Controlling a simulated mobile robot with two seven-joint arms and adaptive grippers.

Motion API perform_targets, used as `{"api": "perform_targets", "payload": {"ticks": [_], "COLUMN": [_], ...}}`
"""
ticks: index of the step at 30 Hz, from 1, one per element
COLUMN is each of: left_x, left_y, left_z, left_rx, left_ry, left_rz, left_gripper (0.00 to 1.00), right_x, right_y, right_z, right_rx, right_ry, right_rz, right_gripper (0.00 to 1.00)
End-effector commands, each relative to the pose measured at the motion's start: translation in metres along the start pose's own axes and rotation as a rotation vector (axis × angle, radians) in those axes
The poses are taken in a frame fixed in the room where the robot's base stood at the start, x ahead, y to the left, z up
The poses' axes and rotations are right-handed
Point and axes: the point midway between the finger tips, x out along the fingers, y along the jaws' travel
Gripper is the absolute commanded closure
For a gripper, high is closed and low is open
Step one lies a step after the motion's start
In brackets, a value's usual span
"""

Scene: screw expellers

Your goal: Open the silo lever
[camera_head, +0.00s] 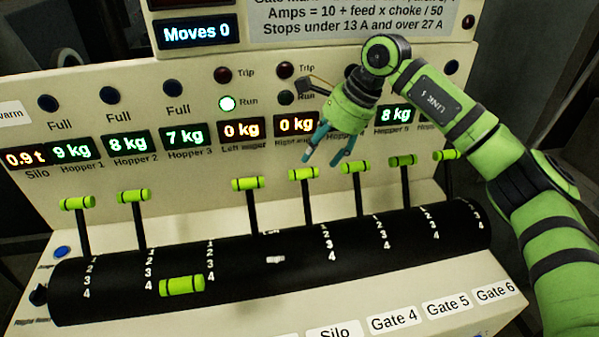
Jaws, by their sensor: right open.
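Several levers with yellow-green handles rise from a black drum. The "Silo" label (335,333) is cut off at the bottom edge. The lever roughly in line with it appears to be this upright one, the silo lever (303,174); the label's match is not certain. My right gripper (323,162) is open and empty, its blue-grey fingers pointing down. In the picture it is just above and right of that handle, between it and the neighbouring lever (356,167). I cannot tell the depth gap. My left gripper is not in view.
One lever (182,286) is swung down toward the front; the others stand upright. The black drum (285,250) carries white numbers. Behind it, the panel has lit displays and lamps; the silo display (27,159) reads 0.9 t. Handles stand close on both sides of the gripper.

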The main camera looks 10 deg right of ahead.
Motion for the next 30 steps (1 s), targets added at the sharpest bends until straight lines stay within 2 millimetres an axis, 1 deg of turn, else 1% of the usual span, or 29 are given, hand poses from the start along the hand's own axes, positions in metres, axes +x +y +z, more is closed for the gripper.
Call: {"api": "perform_targets", "payload": {"ticks": [2,4,12,15,19,26,27,29,30], "left_x": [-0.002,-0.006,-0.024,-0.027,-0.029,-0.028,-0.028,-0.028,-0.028], "left_y": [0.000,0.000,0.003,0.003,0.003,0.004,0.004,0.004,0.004], "left_z": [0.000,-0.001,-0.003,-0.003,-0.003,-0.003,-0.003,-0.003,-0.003], "left_rx": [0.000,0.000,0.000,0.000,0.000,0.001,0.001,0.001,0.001], "left_ry": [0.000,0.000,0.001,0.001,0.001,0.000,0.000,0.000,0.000], "left_rz": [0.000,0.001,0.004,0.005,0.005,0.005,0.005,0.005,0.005], "left_gripper": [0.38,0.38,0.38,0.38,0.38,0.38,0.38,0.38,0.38], "right_x": [0.000,0.007,0.047,0.058,0.066,0.068,0.068,0.068,0.068], "right_y": [0.000,0.000,0.001,0.001,0.000,0.001,0.001,0.001,0.001], "right_z": [-0.005,-0.005,-0.004,-0.004,-0.005,-0.005,-0.005,-0.005,-0.005], "right_rx": [-0.001,-0.002,-0.001,-0.001,-0.002,-0.002,-0.002,-0.002,-0.002], "right_ry": [0.022,0.025,0.020,0.018,0.019,0.018,0.018,0.018,0.018], "right_rz": [0.004,0.007,0.008,0.007,0.004,0.004,0.004,0.004,0.004], "right_gripper": [0.40,0.40,0.40,0.40,0.40,0.40,0.48,0.72,0.88]}}
